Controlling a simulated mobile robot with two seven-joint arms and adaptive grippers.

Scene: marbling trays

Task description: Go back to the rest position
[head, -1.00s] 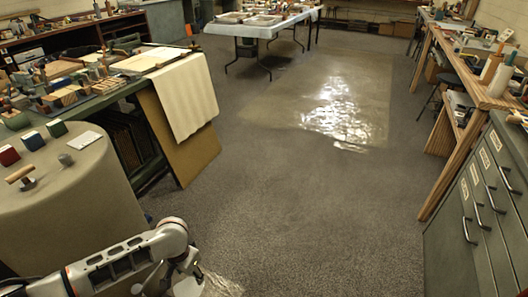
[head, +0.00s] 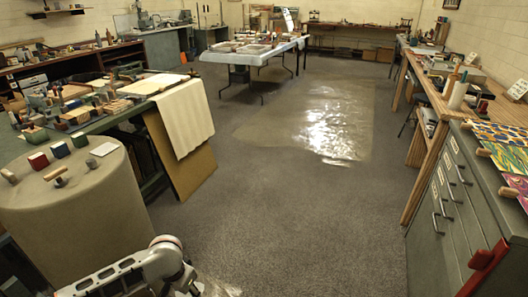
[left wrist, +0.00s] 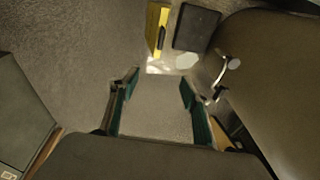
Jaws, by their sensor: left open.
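My left arm (head: 140,268) comes in at the bottom left of the head view, beside a round cloth-covered table. Its gripper is cut off by the lower edge there. In the left wrist view my left gripper (left wrist: 155,92) has its two dark green fingers spread wide. Only grey floor shows between them, and nothing is held. My right gripper and right arm cannot be made out in either view.
The round table (head: 85,205) bears small blocks and a wooden-handled tool. A workbench stands behind it. Drawers (head: 440,215) stand at right, with marbled sheets (head: 500,135) and a red object (head: 483,265). The middle floor (head: 300,215) is clear.

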